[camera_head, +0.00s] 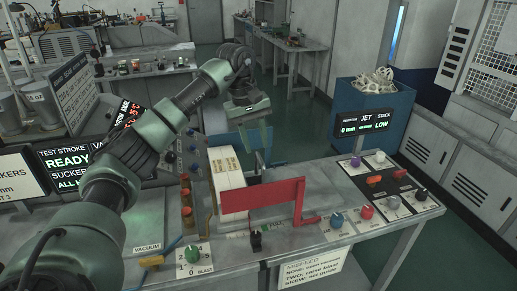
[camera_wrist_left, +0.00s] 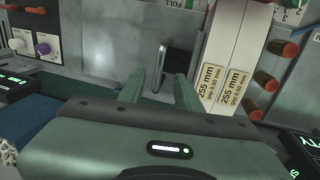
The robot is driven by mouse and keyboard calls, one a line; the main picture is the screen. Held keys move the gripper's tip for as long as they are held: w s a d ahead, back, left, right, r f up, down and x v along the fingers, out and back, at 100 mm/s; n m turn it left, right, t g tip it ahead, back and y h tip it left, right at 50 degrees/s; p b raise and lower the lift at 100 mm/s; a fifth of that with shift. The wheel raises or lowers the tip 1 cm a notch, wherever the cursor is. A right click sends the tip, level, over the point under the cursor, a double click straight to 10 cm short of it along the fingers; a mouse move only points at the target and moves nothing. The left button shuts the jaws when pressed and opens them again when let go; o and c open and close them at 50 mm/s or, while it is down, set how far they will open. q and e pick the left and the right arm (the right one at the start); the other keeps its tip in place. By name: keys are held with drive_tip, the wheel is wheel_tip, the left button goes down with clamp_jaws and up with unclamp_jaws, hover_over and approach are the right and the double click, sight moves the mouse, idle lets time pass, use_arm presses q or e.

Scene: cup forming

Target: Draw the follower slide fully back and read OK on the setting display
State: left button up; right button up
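My left gripper (camera_head: 257,138) hangs over the bench behind the white stack in the head view. In the left wrist view its two green fingers (camera_wrist_left: 162,88) are apart, with nothing held between them. A dark upright post with a metal face (camera_wrist_left: 176,62) stands just beyond the fingertips, perhaps the follower slide's handle; contact cannot be told. In the head view a small dark upright (camera_head: 258,166) shows beside the stack. A display (camera_head: 68,160) at left shows READY. A second display (camera_head: 365,122) shows JET, STACK and LOW. No legible OK shows. My right gripper is not in view.
The white stack (camera_head: 226,170) of strips stands behind a red plate (camera_head: 262,194). They also show in the wrist view as strips (camera_wrist_left: 228,75) marked 255 mm. A blue bin (camera_head: 385,110) stands at back right.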

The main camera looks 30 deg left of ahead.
sight(260, 158)
use_arm(q)
drive_tip(key=shift+w+d+f, duration=0.1)
drive_tip(key=shift+f, duration=0.7)
drive_tip(key=shift+w+f+p, duration=0.25)
drive_tip(key=shift+f, duration=0.35)
drive_tip(key=shift+w+f+p, duration=0.2)
drive_tip(key=shift+w+f, duration=0.05)
drive_tip(key=shift+f, duration=0.65)
clamp_jaws()
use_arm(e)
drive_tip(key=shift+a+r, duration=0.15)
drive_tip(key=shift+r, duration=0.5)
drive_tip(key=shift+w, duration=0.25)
